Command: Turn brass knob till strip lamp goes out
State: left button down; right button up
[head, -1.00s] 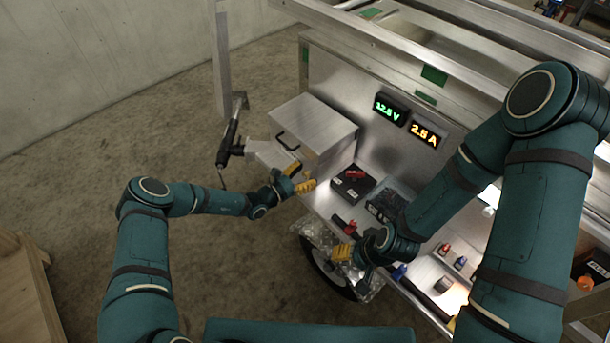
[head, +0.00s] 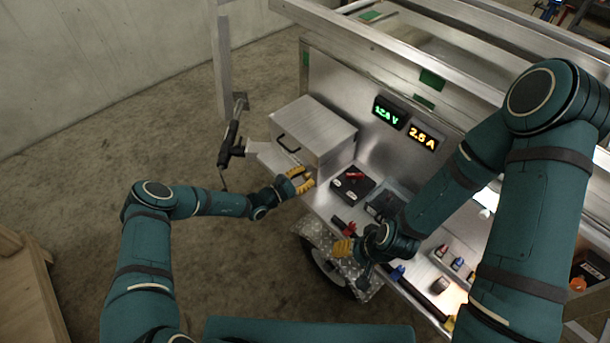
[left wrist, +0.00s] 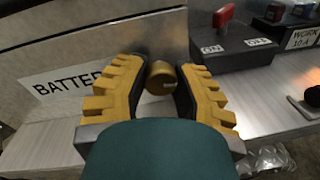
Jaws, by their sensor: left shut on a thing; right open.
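The brass knob (left wrist: 161,77) shows in the left wrist view as a short gold cylinder between the yellow fingers of my left gripper (left wrist: 157,88). The fingers are shut on its sides. In the head view my left gripper (head: 303,179) is at the front of the bench by the silver box, and the knob is too small to make out there. My right gripper (head: 352,256) is open above the bench's front edge, away from the knob. The strip lamp itself is not clearly seen. A bright white glow (head: 486,198) shows behind my right arm, and the bench below is lit.
A silver box (head: 318,140) stands left of a black switch box with a red lever (head: 352,186). Above are a green volt display (head: 388,111) and an orange amp display (head: 422,138). A label starting "BATTER" (left wrist: 70,82) is beside the knob. Small coloured parts lie at right.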

pick_arm(q)
jog(key=c, duration=0.7)
grip_release()
jog(key=v, duration=1.2)
